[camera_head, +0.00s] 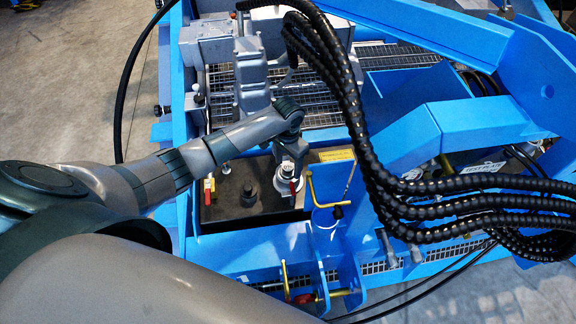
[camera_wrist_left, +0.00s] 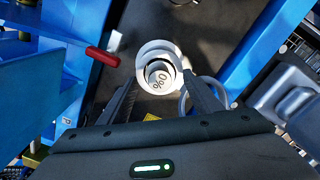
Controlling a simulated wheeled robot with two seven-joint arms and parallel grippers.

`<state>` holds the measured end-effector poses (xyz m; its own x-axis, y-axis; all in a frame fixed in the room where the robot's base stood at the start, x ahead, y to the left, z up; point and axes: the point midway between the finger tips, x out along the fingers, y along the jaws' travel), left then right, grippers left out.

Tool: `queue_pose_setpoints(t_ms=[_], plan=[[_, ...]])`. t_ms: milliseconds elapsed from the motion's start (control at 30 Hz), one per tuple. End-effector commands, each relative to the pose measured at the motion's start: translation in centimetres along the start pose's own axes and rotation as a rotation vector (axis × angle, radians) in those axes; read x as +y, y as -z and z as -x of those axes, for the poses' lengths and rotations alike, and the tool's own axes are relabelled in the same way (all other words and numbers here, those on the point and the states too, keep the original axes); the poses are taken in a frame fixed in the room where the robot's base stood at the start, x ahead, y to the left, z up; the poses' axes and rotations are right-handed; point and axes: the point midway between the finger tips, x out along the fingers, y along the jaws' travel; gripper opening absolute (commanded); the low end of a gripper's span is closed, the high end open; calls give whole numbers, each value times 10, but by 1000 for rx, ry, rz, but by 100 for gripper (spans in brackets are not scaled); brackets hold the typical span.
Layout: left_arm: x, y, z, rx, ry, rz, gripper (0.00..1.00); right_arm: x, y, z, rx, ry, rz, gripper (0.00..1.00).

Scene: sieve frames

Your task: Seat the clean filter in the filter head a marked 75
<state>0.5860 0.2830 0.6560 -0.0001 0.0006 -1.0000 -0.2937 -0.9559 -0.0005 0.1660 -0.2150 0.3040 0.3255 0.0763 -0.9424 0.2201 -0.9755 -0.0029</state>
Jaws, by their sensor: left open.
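A white round part (camera_wrist_left: 160,72) with a ring rim and a face marking that seems to read "%0" shows between the fingers in the left wrist view. In the head view the white part (camera_head: 287,187) sits on a dark tank top. I cannot tell whether it is the filter or a filter head. My left gripper (camera_head: 288,176) is open and points down over it, its fingers on either side with no clear contact. No marking 75 is legible, and no separate clean filter can be made out. My right gripper is out of view.
A dark round cap (camera_head: 248,194) stands left of the white part. A red lever (camera_wrist_left: 102,56) is close by. A yellow bent handle (camera_head: 313,190) rises to the right. Thick black hoses (camera_head: 350,110) and blue frame beams (camera_head: 470,122) crowd the right side.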

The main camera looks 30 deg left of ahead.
Motion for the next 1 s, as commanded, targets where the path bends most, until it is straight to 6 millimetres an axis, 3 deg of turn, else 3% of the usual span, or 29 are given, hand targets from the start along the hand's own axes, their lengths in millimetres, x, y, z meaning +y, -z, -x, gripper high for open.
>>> queue_pose_setpoints(t_ms=[267,600,1000], plan=[[0,1,45,5,1,-2,58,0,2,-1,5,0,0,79],[0,1,97,2,0,0,58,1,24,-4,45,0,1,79],[0,0,108,0,-1,0,58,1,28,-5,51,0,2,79]])
